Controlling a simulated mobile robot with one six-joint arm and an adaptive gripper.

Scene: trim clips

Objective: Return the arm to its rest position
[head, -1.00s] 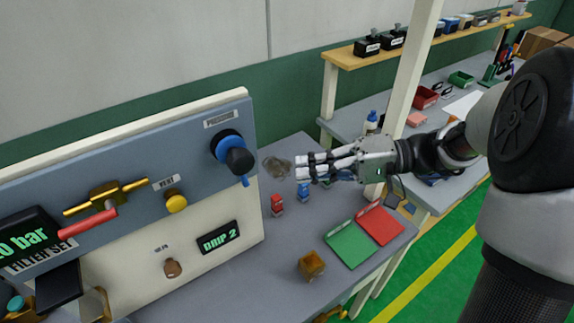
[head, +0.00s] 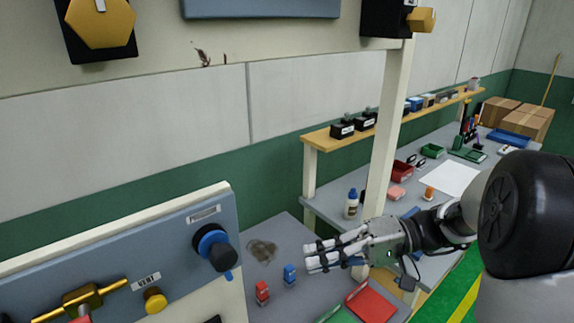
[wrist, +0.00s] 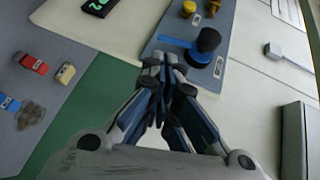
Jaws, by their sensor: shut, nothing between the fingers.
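My gripper (head: 312,256) is shut and empty. In the head view it hangs in the air over the grey table (head: 283,232), right of the panel's blue and black pressure knob (head: 215,248). My arm reaches in from the right edge. In the wrist view the closed fingers (wrist: 165,70) point up the picture toward the panel, apart from the knob (wrist: 205,46). No clip is in the fingers.
A red block (head: 262,292) and a blue block (head: 290,275) stand on the table near a dark stain (head: 262,250). A red tray (head: 371,304) lies at the table's right. A pale post (head: 385,140) rises behind my gripper. A second bench (head: 330,203) holds bottles and bins.

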